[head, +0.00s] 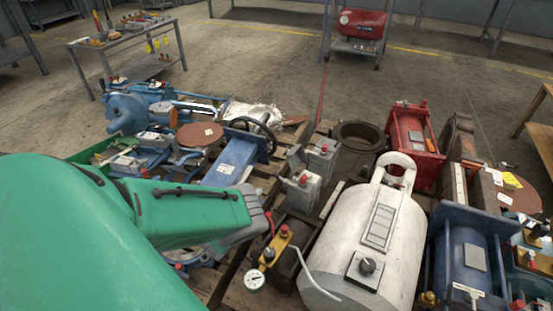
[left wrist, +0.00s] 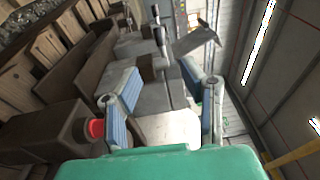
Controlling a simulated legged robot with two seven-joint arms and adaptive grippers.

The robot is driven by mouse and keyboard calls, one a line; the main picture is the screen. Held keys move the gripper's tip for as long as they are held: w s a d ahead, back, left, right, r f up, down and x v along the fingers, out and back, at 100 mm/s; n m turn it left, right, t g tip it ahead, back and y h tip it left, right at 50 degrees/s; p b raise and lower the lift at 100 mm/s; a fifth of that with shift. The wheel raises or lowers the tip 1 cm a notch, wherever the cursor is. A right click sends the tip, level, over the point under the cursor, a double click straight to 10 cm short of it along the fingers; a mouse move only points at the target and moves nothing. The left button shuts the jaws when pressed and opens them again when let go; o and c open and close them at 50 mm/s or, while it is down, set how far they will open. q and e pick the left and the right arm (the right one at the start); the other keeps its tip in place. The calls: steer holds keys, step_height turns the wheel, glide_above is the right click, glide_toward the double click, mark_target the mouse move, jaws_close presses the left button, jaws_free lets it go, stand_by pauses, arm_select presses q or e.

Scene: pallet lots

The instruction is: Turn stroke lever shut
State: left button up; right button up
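My left gripper (left wrist: 162,72) shows in the left wrist view with its two blue-padded fingers spread apart. A grey boxy fitting (left wrist: 150,60) with a dark upright stem lies beyond and between them; I see no contact. A red round knob (left wrist: 95,128) is left of the left finger. In the head view my green left arm reaches in from the left, and its grey end is beside a yellow block (head: 275,248) with a red knob. The fingers are mostly hidden there. I cannot tell which part is the stroke lever. My right gripper is not seen.
A white tank (head: 350,235) stands right of my arm's end, with grey boxes with red knobs (head: 303,188) behind it. A pressure gauge (head: 254,281) is in front. Blue and red machines (head: 412,140) crowd the pallets. Open floor lies behind, with a tool cart (head: 125,43).

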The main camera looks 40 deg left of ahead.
mark_target(278, 175)
arm_select(q)
steer(key=w+b, duration=0.1)
steer(key=w, duration=0.3)
steer(key=w+a+b, duration=0.1)
steer(key=w, duration=0.3)
steer(key=w+b, duration=0.2)
steer(key=w, duration=0.2)
steer(key=shift+a+r, duration=0.25)
jaws_close()
